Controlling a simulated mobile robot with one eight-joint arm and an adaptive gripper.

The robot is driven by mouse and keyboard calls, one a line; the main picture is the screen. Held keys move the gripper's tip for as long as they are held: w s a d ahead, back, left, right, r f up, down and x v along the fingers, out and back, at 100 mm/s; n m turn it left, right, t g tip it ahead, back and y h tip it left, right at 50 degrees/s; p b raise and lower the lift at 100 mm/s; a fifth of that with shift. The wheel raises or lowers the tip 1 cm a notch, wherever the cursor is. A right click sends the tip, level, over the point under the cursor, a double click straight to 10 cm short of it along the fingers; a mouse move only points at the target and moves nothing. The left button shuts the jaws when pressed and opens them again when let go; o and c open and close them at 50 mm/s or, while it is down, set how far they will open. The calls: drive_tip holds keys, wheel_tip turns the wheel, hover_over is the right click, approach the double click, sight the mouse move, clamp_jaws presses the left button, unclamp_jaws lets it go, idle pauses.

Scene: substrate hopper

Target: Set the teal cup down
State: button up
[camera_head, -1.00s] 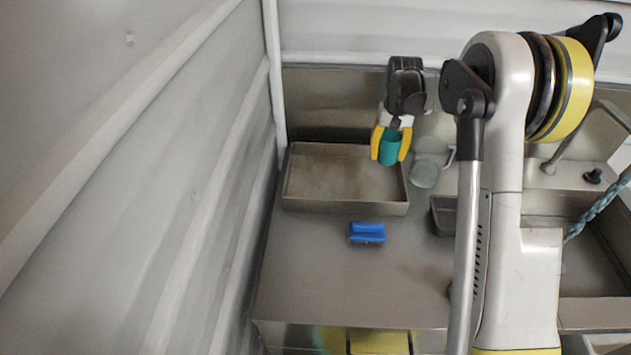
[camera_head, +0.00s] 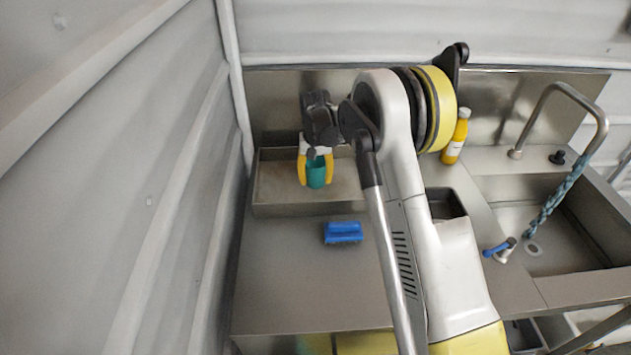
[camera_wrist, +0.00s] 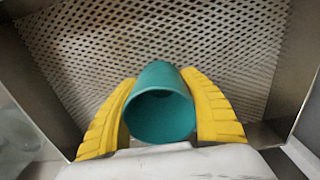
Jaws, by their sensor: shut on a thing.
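The teal cup (camera_head: 316,172) is between the yellow fingers of my gripper (camera_head: 315,170), over the shallow metal tray (camera_head: 290,209) at the back left of the counter. In the wrist view my gripper (camera_wrist: 161,118) is shut on the cup (camera_wrist: 160,112), a finger on each side, with the cup's open mouth toward the camera. The tray's perforated floor (camera_wrist: 230,45) shows beyond the cup. I cannot tell whether the cup touches that floor.
A yellow bottle (camera_head: 456,137) stands behind my arm. A sink (camera_head: 560,215) with a tap (camera_head: 553,95) is at the right. The counter's front left is clear.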

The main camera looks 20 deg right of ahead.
drive_tip(key=shift+f, duration=0.2)
drive_tip(key=o, duration=1.2)
drive_tip(key=shift+c, duration=0.2)
drive_tip(key=shift+r, duration=0.15)
